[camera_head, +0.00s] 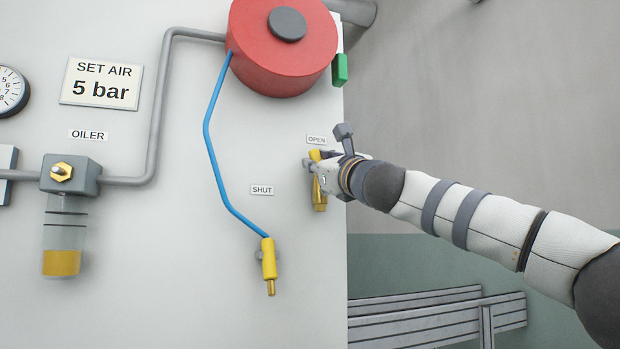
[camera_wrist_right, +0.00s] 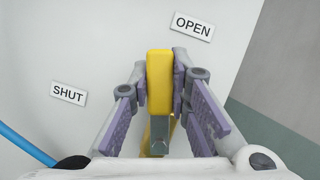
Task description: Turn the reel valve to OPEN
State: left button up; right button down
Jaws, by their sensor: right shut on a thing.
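The reel valve (camera_head: 320,197) is a brass body with a yellow lever on the pale panel, below the OPEN label (camera_head: 316,139). The SHUT label (camera_head: 262,190) is to its left. My right gripper (camera_head: 319,169) reaches in from the right and is shut on the yellow lever (camera_wrist_right: 160,70). In the right wrist view the lever stands upright between the purple finger pads, its end just left of the OPEN label (camera_wrist_right: 193,26). The SHUT label (camera_wrist_right: 68,93) is farther off to the left. The gripper hides part of the valve in the head view. My left gripper is not in view.
A red hose reel (camera_head: 272,60) is above the valve. Its blue hose (camera_head: 217,145) runs down to a yellow nozzle (camera_head: 269,258) at lower left. A green block (camera_head: 340,69) is by the panel edge. A slatted metal bench (camera_head: 430,315) stands right of the panel.

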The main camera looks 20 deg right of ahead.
jog(key=shift+d+r+m+t+h+b, duration=0.1)
jog(key=shift+d+m+h+b, duration=0.2)
jog(key=shift+m, duration=0.45)
jog(key=shift+d+r+m+t+h+b, duration=0.15)
jog(key=shift+m+h+b, duration=0.25)
jog(key=shift+m, duration=0.3)
jog(key=shift+d+f+m+t+h+b, duration=0.1)
jog(key=shift+d+m+h+b, duration=0.25)
jog(key=shift+m, duration=0.4)
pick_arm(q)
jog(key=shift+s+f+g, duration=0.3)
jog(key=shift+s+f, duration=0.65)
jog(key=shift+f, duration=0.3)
pick_arm(e)
jog(key=shift+d+r+m+h, duration=0.1)
jog(key=shift+r+m+h, duration=0.15)
jog(key=shift+m, duration=0.25)
jog(key=shift+s, duration=0.1)
jog(key=c, duration=1.5)
grip_release()
jog(key=shift+f, duration=0.1)
jog(key=shift+f, duration=0.1)
